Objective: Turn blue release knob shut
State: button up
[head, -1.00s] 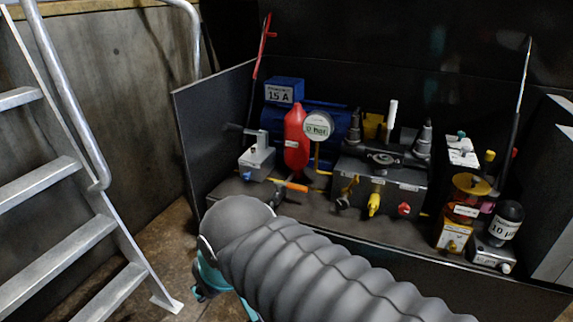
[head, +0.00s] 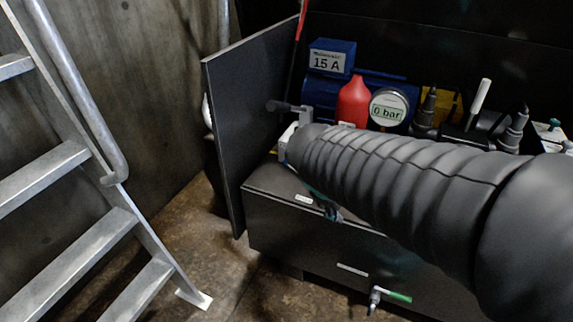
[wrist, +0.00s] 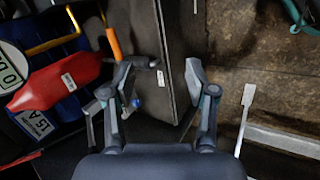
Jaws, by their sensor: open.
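A small blue knob (wrist: 135,103) shows in the wrist view just right of my gripper's left finger, partly hidden by it; I take it for the release knob. My gripper (wrist: 158,76) is open, its two fingers spread apart with nothing held between them. The knob lies low between the fingers, nearer the left one; whether it touches that finger cannot be told. In the head view my dark ribbed arm covers most of the front of the bench. Only a small part of the gripper (head: 326,207) shows below the arm. The knob's turn position is too small to read.
A red vessel (head: 353,101), a 0 bar gauge (head: 388,107) and a blue 15 A motor (head: 331,58) stand behind my arm. An orange handle (wrist: 113,42) is near the left finger. A black side panel (head: 237,130) bounds the bench at left; metal stairs (head: 80,200) stand beyond.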

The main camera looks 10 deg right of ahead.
jog(key=w+a+f+n+t+h+b, duration=0.1)
jog(key=w+a+f+n+t+b, duration=0.15)
jog(key=w+a+f+n, duration=0.55)
jog(key=w+a+f+n+t+h+b, duration=0.15)
jog(key=w+a+n+t, duration=0.25)
jog(key=w+n, duration=0.9)
jog(key=shift+m+t+h, duration=0.25)
jog(key=shift+m, duration=0.25)
jog(key=x, duration=1.4)
jog(key=shift+w+a+f, duration=0.1)
jog(key=shift+w+f, duration=0.05)
jog(key=shift+w, duration=0.25)
grip_shut()
